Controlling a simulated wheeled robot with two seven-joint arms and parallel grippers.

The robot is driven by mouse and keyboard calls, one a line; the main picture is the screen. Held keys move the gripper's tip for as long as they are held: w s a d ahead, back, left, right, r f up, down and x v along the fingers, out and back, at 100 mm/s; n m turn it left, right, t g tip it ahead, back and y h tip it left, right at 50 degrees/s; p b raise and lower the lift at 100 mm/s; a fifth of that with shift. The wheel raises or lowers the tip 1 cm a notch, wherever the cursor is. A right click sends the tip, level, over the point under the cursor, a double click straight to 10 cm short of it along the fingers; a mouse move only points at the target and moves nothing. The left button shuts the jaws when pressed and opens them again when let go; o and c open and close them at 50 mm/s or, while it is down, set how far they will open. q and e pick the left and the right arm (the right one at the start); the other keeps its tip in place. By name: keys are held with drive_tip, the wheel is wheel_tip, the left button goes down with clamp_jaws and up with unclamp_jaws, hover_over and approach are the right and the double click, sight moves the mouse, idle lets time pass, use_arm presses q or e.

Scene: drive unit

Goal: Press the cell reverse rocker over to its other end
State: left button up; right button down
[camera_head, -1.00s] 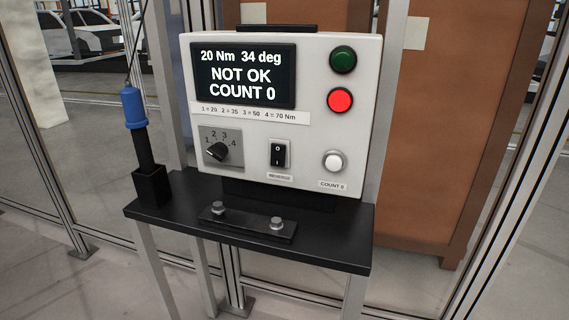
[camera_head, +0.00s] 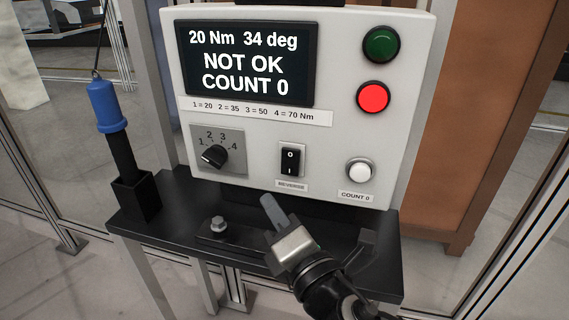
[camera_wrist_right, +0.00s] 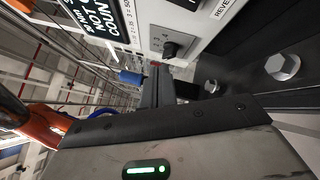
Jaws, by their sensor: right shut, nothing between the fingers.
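The reverse rocker (camera_head: 290,161) is a small black switch with white marks, upright in a light frame on the front of the white control box (camera_head: 340,110). The REVERSE label (camera_head: 292,186) is below it. I cannot tell for sure which end is pressed in. My right gripper (camera_head: 268,205) is shut and empty, with its fingertips below and slightly left of the rocker, apart from it. In the right wrist view, the shut fingers (camera_wrist_right: 158,85) point towards the box's lower part, and the label (camera_wrist_right: 224,8) is cut by the top edge. My left gripper is out of view.
A selector knob (camera_head: 214,156) is left of the rocker, a white button (camera_head: 359,171) right. Green (camera_head: 381,45) and red (camera_head: 373,97) lamps are above. A blue-topped tool (camera_head: 108,106) stands left on the black shelf (camera_head: 170,225). A bolt (camera_head: 217,225) sticks up there.

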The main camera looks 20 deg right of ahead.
drive_tip(key=b, duration=0.1)
approach(281, 168)
drive_tip(key=w+a+r, duration=0.1)
drive_tip(key=w+a, duration=0.1)
drive_tip(key=w, duration=0.2)
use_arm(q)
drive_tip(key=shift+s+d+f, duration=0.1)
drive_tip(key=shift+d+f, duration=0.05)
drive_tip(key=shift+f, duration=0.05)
use_arm(e)
drive_tip(key=shift+w+d, duration=0.2)
drive_tip(key=shift+w, duration=0.15)
drive_tip(key=shift+w, duration=0.1)
idle(1.8)
drive_tip(key=shift+w+d, duration=0.2)
drive_tip(key=shift+w, duration=0.05)
drive_tip(key=shift+w+d+f, duration=0.1)
drive_tip(key=shift+w+d, duration=0.1)
drive_tip(key=shift+w, duration=0.1)
idle(0.7)
drive_tip(key=shift+s+a, duration=0.1)
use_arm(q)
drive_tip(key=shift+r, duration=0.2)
use_arm(e)
drive_tip(key=shift+s+a, duration=0.35)
drive_tip(key=shift+s, duration=0.2)
